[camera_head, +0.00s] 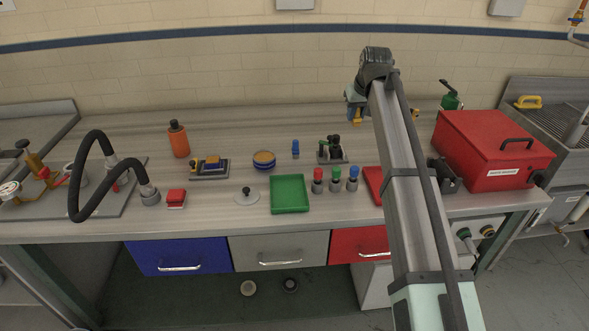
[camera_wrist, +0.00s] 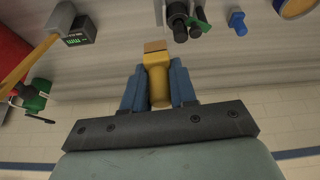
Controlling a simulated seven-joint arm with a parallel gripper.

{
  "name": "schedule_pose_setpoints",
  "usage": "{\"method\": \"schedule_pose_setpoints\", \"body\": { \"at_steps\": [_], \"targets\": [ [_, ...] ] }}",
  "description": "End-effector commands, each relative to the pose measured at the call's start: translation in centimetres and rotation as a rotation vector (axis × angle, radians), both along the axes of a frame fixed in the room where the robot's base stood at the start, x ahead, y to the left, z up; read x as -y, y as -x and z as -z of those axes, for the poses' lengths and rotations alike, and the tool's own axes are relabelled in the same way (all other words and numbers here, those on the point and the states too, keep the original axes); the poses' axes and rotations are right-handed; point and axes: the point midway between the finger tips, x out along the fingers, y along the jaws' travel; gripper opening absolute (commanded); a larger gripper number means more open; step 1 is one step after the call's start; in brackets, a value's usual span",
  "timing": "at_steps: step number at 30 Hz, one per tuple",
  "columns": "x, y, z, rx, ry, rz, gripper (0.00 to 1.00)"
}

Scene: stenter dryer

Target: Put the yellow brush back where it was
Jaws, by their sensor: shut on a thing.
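My gripper (camera_head: 354,107) is over the back of the bench, right of centre, pointing down. In the wrist view, its two blue fingers (camera_wrist: 157,72) are shut on the yellow brush (camera_wrist: 159,88). The brush has a rounded yellow body and a squarer tan-yellow end past the fingertips. In the head view only a small yellow bit of the brush (camera_head: 350,121) shows below the fingers. It appears held clear of the bench top. I cannot tell which place on the bench is the brush's own.
The bench (camera_head: 235,125) is clear at the back. A black device (camera_head: 333,150) and blue piece (camera_head: 296,149) stand in front of my gripper. Several capped bottles, a green tray (camera_head: 290,194) and a red box (camera_head: 492,150) stand around. A yellow handled item (camera_head: 529,102) lies far right.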

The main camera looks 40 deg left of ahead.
Motion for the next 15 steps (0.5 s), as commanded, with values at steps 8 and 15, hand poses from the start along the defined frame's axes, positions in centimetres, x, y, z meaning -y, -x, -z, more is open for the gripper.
{"method": "schedule_pose_setpoints", "body": {
  "at_steps": [8,15],
  "targets": [
    [-8.9,6.7,4.4,-0.032,0.019,-0.188,0.00],
    [-13.2,10.8,6.2,-0.048,0.030,-0.283,0.00]
  ]
}}
